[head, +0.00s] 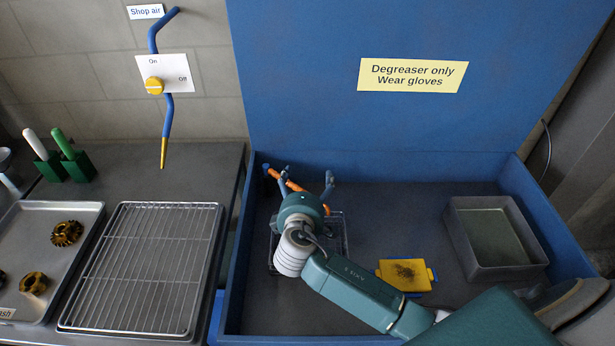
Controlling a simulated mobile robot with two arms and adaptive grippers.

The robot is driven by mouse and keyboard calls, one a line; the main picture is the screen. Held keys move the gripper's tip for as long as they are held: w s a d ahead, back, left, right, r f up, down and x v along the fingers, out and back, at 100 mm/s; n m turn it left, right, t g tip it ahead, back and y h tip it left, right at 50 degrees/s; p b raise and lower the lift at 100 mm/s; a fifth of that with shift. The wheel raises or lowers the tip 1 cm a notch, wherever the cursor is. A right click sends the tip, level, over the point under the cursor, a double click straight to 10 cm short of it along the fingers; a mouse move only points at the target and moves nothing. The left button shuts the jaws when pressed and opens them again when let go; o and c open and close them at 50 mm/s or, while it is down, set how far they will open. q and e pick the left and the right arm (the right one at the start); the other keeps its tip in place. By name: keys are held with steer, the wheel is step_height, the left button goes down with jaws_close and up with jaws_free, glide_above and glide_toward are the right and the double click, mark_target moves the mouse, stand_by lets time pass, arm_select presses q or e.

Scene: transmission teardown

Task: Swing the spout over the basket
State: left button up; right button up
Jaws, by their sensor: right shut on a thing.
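The orange spout (293,184) runs from a blue joint at the back left of the blue wash tub down and right, passing between the fingers of my right gripper (307,180). My right gripper is shut on the spout; its wrist hides part of the contact. The wire basket (345,243) sits on the tub floor, below and partly behind my right wrist. The spout's lower end shows near the basket's back edge; I cannot tell its height above it. My left gripper is not in view.
Outside, left, are a wire rack (145,262), a tray (75,213) with brown gears and a hanging air hose (164,150).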

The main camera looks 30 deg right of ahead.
step_height(320, 180, up, 3)
steer(key=shift+c, duration=1.3)
steer(key=v, duration=0.2)
steer(key=shift+s+p, duration=0.35)
steer(key=shift+s, duration=0.05)
steer(key=c, duration=0.3)
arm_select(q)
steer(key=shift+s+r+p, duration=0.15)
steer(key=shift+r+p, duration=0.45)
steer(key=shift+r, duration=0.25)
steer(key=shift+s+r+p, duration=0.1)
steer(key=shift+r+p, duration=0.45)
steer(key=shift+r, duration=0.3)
arm_select(e)
steer(key=shift+s+a+r, duration=0.15)
steer(key=shift+s+a, duration=2.15)
steer(key=shift+s, duration=0.25)
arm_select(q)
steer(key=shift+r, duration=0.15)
